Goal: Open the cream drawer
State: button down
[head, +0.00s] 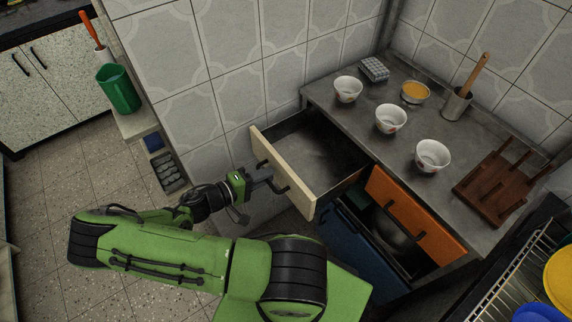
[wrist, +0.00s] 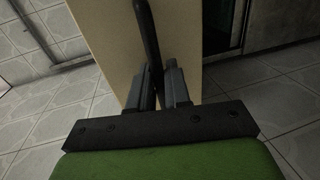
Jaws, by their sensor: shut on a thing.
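The cream drawer (head: 301,192) stands pulled well out of the counter unit in the head view, and its dark, empty inside shows. Its cream front also fills the upper middle of the wrist view (wrist: 105,45). My gripper (head: 272,180) is at the front of this drawer, shut on its dark bar handle (head: 277,184). In the wrist view the handle (wrist: 147,35) runs down between the two fingers of my gripper (wrist: 160,82). The far end of the handle's grip is partly hidden by the fingers.
An orange drawer (head: 414,217) and a blue door (head: 355,250) are beside and below the cream drawer. Bowls (head: 391,119), a steel tumbler (head: 456,104) and a wooden rack (head: 492,189) stand on the grey counter (head: 340,113). A tiled wall is behind.

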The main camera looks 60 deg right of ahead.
jog(key=shift+f+v, duration=0.2)
jog(key=shift+v, duration=0.75)
jog(key=shift+f+v, duration=0.2)
jog(key=shift+v, duration=0.7)
jog(key=c, duration=1.3)
grip_release()
jog(key=p+v, duration=0.1)
jog(key=v, duration=1.5)
jog(key=shift+p, duration=0.35)
jog(key=shift+w+d, duration=0.1)
jog(key=shift+d, duration=0.05)
